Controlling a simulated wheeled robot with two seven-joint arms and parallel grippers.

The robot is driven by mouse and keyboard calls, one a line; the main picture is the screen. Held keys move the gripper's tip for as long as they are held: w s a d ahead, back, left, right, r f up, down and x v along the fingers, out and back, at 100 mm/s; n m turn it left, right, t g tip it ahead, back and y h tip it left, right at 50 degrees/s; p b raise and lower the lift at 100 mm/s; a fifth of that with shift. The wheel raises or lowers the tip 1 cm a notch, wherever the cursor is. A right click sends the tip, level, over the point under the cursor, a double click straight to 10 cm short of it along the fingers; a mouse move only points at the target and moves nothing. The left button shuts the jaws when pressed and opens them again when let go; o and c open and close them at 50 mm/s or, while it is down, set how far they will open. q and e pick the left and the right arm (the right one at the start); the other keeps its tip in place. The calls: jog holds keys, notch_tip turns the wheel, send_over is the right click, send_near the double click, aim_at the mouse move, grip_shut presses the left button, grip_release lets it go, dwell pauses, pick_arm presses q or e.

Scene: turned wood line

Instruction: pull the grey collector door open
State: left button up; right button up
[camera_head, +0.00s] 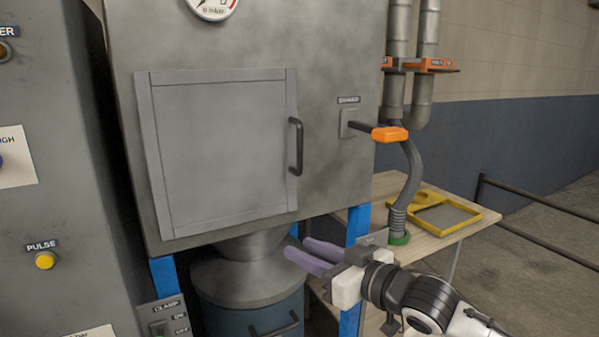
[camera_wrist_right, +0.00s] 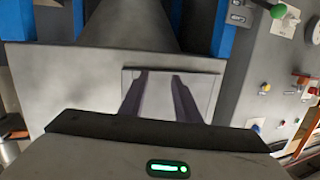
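The grey collector door (camera_head: 222,150) is a framed square panel on the front of the grey collector cabinet (camera_head: 340,60). It looks shut, flush with the cabinet. Its dark upright bar handle (camera_head: 297,147) is on the right side. My right gripper (camera_head: 297,247) has purple fingers and is low and right of the door, below the handle and apart from it. In the right wrist view the fingers (camera_wrist_right: 158,77) are spread with nothing between them, and the door (camera_wrist_right: 208,88) shows behind them. I cannot make out the handle there. My left gripper is not in view.
An orange-tipped damper lever (camera_head: 389,134) sticks out right of the handle. A blue drum (camera_head: 255,318) stands below the cabinet. A wooden table (camera_head: 450,232) with a yellow frame (camera_head: 430,212) and a grey hose (camera_head: 408,180) is at right. A control cabinet (camera_head: 60,180) stands left.

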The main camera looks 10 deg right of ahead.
jog(key=t+p, duration=0.1)
jog(key=t, duration=0.1)
send_near(302, 139)
jog(key=p+x, duration=0.2)
jog(key=x, duration=0.8)
jog(key=shift+w+a+r, duration=0.1)
jog(key=shift+w, duration=0.15)
grip_shut()
